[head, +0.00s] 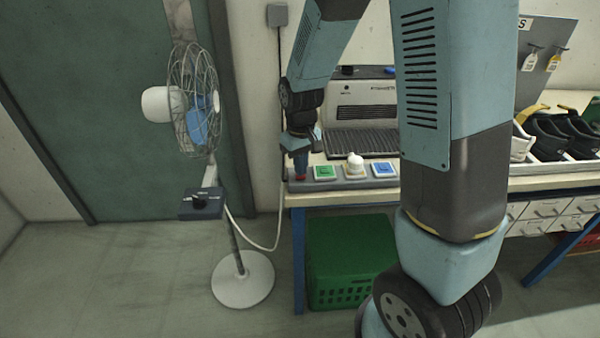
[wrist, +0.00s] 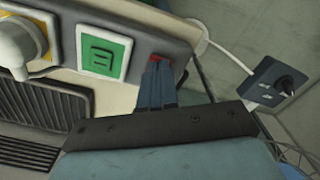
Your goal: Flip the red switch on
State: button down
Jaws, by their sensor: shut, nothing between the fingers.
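The red switch (head: 300,178) sits at the left end of a grey switch strip on the workbench. In the wrist view only a small red part of it (wrist: 158,57) shows beyond my fingertips, and the rest is hidden. My gripper (head: 300,165) is shut and empty, pointing down right over the red switch. In the wrist view its fingers (wrist: 157,72) are together and their tips are at the red part. I cannot tell whether they touch it, or which way the switch is set.
A green switch (head: 324,172), a white knob (head: 355,164) and a blue switch (head: 383,169) share the strip. A grey machine (head: 362,110) stands behind. A fan (head: 195,105) with a control box (head: 203,203) stands left. A green crate (head: 350,270) is underneath; shoes (head: 560,135) lie right.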

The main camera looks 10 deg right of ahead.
jog(key=shift+f, duration=0.55)
dwell(0.4)
jog(key=shift+r, duration=3.5)
jog(key=s+d+r+m+t, duration=0.2)
jog(key=s+d+r, duration=0.4)
jog(key=s+r, duration=0.3)
jog(key=s+d+r+m+t, duration=0.2)
jog(key=s+d+r, duration=0.4)
jog(key=s+r, duration=0.4)
jog(key=shift+s+r+m+t, duration=0.15)
jog(key=shift+r+m+t, duration=0.25)
jog(key=shift+t, duration=0.4)
